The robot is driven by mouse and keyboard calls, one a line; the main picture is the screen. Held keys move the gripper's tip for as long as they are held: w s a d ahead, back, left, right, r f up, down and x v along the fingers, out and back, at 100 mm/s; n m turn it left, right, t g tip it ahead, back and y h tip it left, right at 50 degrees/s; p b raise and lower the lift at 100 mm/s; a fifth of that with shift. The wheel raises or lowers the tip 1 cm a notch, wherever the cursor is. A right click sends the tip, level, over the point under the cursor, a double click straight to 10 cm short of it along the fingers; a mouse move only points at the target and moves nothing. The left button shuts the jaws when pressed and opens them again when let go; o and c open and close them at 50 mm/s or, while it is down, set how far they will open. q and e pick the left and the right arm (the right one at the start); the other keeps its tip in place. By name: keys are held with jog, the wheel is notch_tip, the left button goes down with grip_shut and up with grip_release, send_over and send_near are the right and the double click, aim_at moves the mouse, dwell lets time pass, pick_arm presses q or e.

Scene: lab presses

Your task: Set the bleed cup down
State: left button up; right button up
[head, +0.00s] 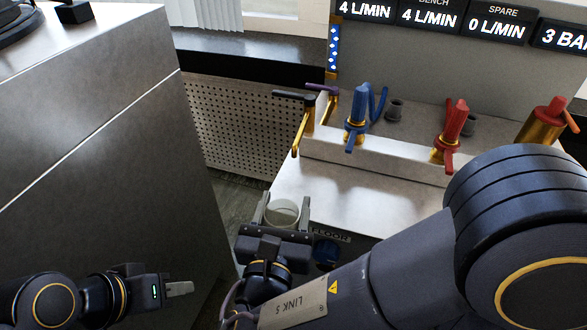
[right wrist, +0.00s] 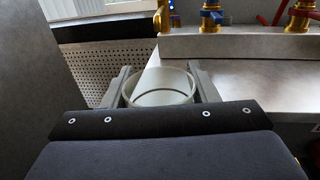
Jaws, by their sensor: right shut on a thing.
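The bleed cup (head: 281,213) is a pale, round, open-topped cup, seen near the lower middle of the head view. My right gripper (head: 282,207) is shut on it, with one finger on each side. In the right wrist view the cup (right wrist: 160,88) sits upright between the two fingers of my right gripper (right wrist: 161,85). It is at the left front corner of the metal bench (head: 340,200); I cannot tell whether its base touches anything. My left gripper (head: 180,288) is at the lower left of the head view, apart from the cup; its opening is not clear.
Blue (head: 357,115) and red (head: 452,130) valves stand along the raised back ledge of the bench. A brass tap with a dark handle (head: 303,120) is at its left end. A grey cabinet (head: 90,130) fills the left. The bench top before the valves is clear.

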jog(key=w, duration=0.3)
jog(key=w+d, duration=0.1)
jog(key=w, duration=0.2)
jog(key=w+b, duration=0.1)
jog(key=w, duration=0.2)
jog(key=shift+d, duration=0.15)
jog(key=w, duration=0.2)
jog(key=w+f+b, duration=0.1)
jog(key=shift+w+d, duration=0.25)
jog(key=shift+d, duration=0.05)
jog(key=shift+r, duration=0.2)
jog(key=shift+s+f, duration=0.1)
jog(key=shift+f, duration=0.1)
jog(key=o, duration=1)
jog(key=shift+o, duration=0.2)
